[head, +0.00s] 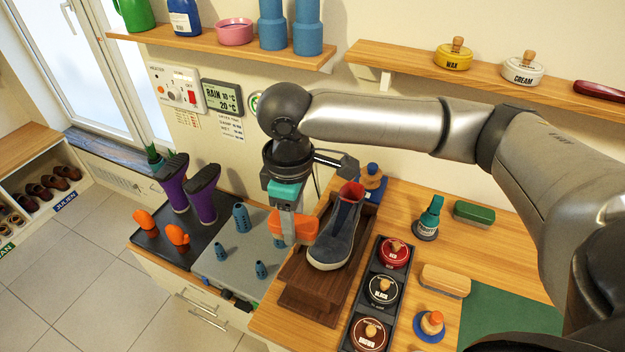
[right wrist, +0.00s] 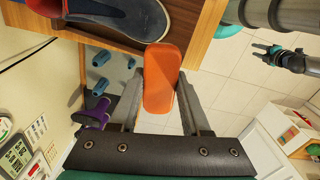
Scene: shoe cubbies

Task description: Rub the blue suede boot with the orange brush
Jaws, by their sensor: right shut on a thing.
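The blue suede boot (head: 335,236), with a red lining and pale sole, stands upright on a dark wooden stand (head: 310,289). Its toe shows at the top of the right wrist view (right wrist: 128,16). My right gripper (head: 291,233) points down at the boot's left side, shut on the orange brush (head: 284,226). The brush lies between both fingers in the right wrist view (right wrist: 162,80). It is close beside the boot; I cannot tell whether they touch. My left gripper (right wrist: 266,52) is small at the upper right of the wrist view, seemingly open and empty, away from the boot.
A dark tray (head: 361,327) of polish tins stands right of the boot. Purple boots (head: 202,195) stand left on a dark mat. Shelves hang above.

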